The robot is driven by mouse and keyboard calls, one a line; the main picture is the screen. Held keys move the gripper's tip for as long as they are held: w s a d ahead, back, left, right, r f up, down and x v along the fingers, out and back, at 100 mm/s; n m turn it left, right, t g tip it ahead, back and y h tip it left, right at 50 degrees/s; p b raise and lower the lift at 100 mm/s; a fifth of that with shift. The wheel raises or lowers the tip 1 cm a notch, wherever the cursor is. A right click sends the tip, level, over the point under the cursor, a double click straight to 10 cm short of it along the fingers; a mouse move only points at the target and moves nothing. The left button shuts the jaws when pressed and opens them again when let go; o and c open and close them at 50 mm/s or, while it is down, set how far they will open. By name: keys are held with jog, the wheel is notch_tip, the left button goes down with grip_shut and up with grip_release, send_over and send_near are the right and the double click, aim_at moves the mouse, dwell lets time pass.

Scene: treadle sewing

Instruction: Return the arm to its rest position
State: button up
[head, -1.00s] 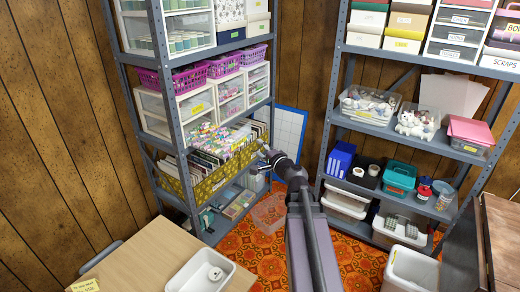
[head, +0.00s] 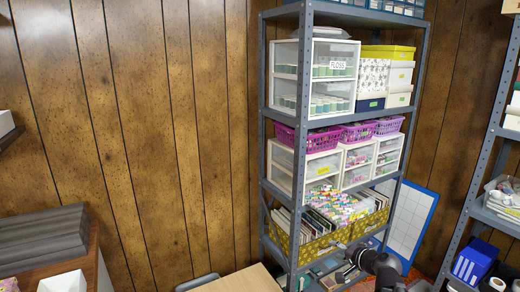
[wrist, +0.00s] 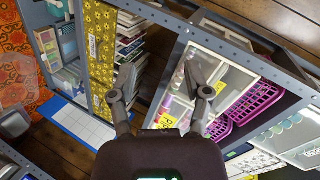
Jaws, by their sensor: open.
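My gripper (wrist: 161,94) is open in the wrist view, with its two fingers spread apart and nothing between them. Beyond the fingers are the metal shelf unit's contents: a yellow patterned bin (wrist: 101,55) on the left and white drawers (wrist: 225,75) on the right. In the head view, part of my arm (head: 380,265) shows at the bottom edge, in front of the shelf unit's lower levels. The fingertips cannot be made out there.
The grey shelf unit (head: 294,130) holds floss drawers (head: 312,78), pink baskets (head: 318,138) and yellow patterned bins (head: 313,250). A blue-edged grid board (head: 411,222) leans behind it. A wooden table (head: 240,280) is at the bottom. A second shelf unit stands at right.

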jog(key=shift+s+a+f+n+g+h, duration=1.85)
jog(key=shift+s+f+g, duration=0.95)
jog(key=shift+s, duration=0.9)
jog(key=shift+s+a+f+n+g+h, duration=1.45)
jog(key=shift+s+a+f+n+g, duration=0.95)
jog(key=shift+s+g, duration=0.95)
notch_tip(320, 180, up, 22)
jog(key=p, duration=2.3)
jog(key=shift+s+t, duration=0.3)
jog(key=shift+t, duration=0.05)
jog(key=shift+d, duration=0.15)
